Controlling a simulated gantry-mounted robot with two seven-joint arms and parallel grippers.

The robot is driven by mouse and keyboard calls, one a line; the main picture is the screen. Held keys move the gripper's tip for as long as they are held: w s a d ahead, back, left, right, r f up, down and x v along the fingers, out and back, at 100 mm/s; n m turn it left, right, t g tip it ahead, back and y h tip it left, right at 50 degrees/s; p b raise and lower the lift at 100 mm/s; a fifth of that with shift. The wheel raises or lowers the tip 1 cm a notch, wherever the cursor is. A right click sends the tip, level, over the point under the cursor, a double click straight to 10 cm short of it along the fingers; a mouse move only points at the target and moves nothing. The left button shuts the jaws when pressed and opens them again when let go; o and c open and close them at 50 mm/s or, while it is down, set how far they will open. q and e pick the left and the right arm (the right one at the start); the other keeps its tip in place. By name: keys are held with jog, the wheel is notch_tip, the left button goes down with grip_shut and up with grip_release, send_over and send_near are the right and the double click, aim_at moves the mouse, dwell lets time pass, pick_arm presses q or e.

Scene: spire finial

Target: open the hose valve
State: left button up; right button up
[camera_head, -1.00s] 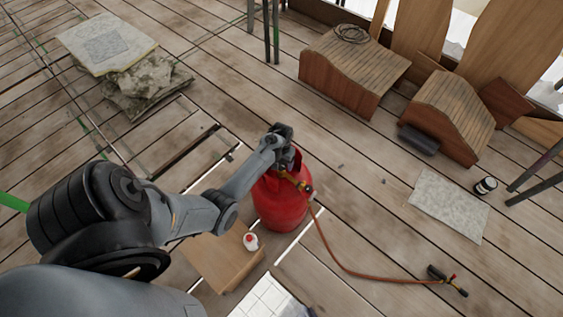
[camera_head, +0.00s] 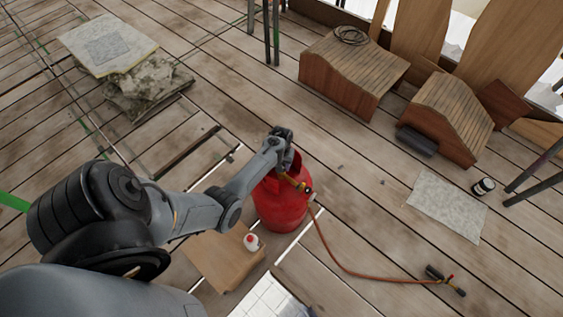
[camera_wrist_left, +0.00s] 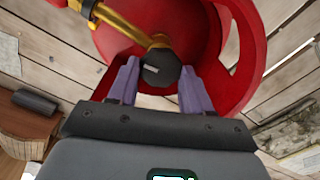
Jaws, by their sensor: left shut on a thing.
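A red gas cylinder (camera_head: 281,207) stands on the plank floor, and its red collar shows in the left wrist view (camera_wrist_left: 240,50). A brass fitting (camera_wrist_left: 125,22) runs from the top of the cylinder to an orange hose (camera_head: 340,262). A dark round valve knob (camera_wrist_left: 161,68) sits at the end of the brass fitting. My left gripper (camera_wrist_left: 157,77) is shut on the knob, with one purple finger on each side of it. In the head view the gripper (camera_head: 282,150) is at the cylinder top and hides the knob. My right gripper is not in view.
The hose lies across the planks to a torch (camera_head: 446,281) at the lower right. A small wooden box (camera_head: 222,262) with a white and red item (camera_head: 251,242) stands beside the cylinder. A grey sheet (camera_head: 447,206) and a small can (camera_head: 484,186) lie to the right.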

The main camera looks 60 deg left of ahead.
pick_arm(q)
jog(key=shift+r+n+p, duration=0.2)
jog(key=shift+n+p, duration=0.45)
jog(key=shift+n, duration=0.25)
jog(key=n+p, duration=0.1)
jog(key=n, duration=0.1)
jog(key=shift+f+n, duration=0.1)
jog(key=shift+n, duration=0.3)
jog(key=shift+n+p, duration=0.45)
jog(key=shift+n, duration=0.75)
jog(key=shift+s+f+n, duration=0.1)
jog(key=shift+f+n, duration=0.05)
jog(key=shift+n, duration=1.35)
jog(key=o, duration=1)
jog(key=shift+o, duration=0.2)
